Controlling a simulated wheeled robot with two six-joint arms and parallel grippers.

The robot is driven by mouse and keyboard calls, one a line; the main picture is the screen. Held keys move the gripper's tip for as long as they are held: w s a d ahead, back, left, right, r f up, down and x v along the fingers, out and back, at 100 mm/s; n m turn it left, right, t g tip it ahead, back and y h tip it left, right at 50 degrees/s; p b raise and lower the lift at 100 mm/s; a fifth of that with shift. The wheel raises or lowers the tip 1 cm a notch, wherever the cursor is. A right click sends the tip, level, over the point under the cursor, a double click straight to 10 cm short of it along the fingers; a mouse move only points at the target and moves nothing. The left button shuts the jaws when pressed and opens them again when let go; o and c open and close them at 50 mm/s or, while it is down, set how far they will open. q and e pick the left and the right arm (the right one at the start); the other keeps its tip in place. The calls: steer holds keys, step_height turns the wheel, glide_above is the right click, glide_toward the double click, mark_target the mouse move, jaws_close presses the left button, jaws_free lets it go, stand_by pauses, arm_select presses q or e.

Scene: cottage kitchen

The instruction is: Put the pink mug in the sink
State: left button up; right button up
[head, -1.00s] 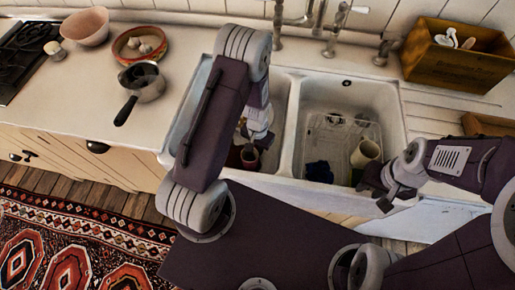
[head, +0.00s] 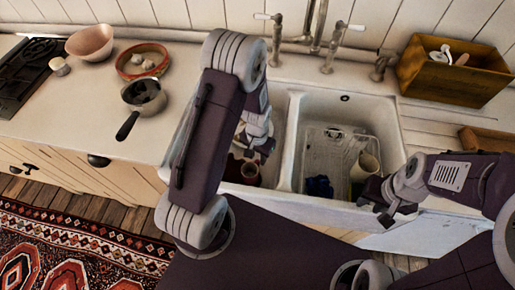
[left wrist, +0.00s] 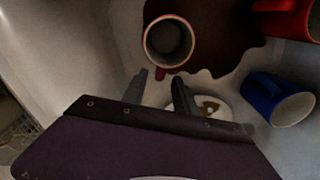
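In the left wrist view a mug with a pinkish-red outside, pale rim and grey inside (left wrist: 170,42) stands upright in the basin, its handle toward my gripper. It appears to be the mug in the left basin in the head view (head: 250,173). My left gripper (left wrist: 158,77) is open and empty, its two fingers apart just short of the mug's handle side. The left gripper also shows over the left basin (head: 259,140), partly hidden by my arm. The sink (head: 288,150) has two basins. My right gripper (head: 382,208) is at the sink's front right; its fingers are unclear.
A red item (left wrist: 290,18) and a tipped blue mug (left wrist: 278,98) lie near the pinkish mug, beside a dark brown patch (left wrist: 222,32). The right basin holds a wire rack (head: 335,150) and a cream cup (head: 364,170). A saucepan (head: 143,96) stands on the left counter.

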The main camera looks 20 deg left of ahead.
arm_select(q)
step_height(320, 180, up, 7)
steer(key=shift+f+p, duration=0.2)
steer(key=shift+p, duration=0.1)
steer(key=s+d+r+n+t, duration=0.1)
steer(key=s+r+n, duration=0.1)
steer(key=s+r, duration=0.6)
steer(key=shift+s, duration=0.15)
stand_by(0.8)
